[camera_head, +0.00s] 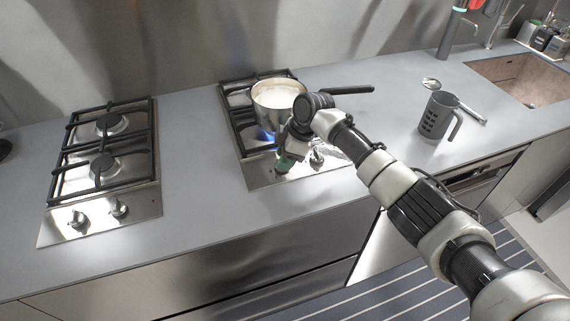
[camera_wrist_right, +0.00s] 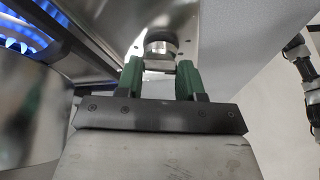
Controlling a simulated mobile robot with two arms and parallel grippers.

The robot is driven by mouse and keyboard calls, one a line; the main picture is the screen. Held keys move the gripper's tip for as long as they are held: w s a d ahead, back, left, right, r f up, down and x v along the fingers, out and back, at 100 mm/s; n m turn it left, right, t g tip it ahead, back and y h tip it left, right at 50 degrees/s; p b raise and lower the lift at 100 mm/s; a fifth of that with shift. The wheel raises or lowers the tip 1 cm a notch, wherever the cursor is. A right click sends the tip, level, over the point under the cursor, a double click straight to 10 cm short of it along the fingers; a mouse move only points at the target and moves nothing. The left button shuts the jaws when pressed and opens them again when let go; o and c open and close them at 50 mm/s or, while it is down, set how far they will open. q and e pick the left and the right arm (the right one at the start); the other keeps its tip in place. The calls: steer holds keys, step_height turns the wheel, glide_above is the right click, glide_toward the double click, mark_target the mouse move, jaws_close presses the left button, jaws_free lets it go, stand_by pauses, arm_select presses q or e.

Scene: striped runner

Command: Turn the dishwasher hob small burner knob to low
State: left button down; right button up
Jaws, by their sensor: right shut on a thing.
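The hob on the right (camera_head: 262,178) has two knobs on its front steel strip. My right gripper (camera_head: 285,163) reaches down over the left one of these, with its green fingertips at the strip. In the right wrist view, the round metal knob (camera_wrist_right: 160,42) sits at the tips of the gripper (camera_wrist_right: 160,70), which is shut on it. The gripper hides most of this knob in the head view. The other knob (camera_head: 317,157) stands free just to the right. Knob markings are too small to read. My left gripper is not in view.
A steel pot (camera_head: 272,112) with pale contents stands on the right hob, its black handle pointing right. Blue flame (camera_head: 267,137) shows below it. A second hob (camera_head: 72,193) lies left. A grey mug (camera_head: 436,115) stands right. The counter between the hobs is clear.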

steer(key=shift+w+n+g+b, duration=0.15)
steer(key=shift+n+g+b, duration=0.55)
steer(key=shift+n+b, duration=1.1)
steer(key=o, duration=0.9)
steer(key=shift+o, duration=0.2)
steer(key=b+v, duration=0.1)
steer(key=v, duration=1)
steer(key=shift+a, duration=0.2)
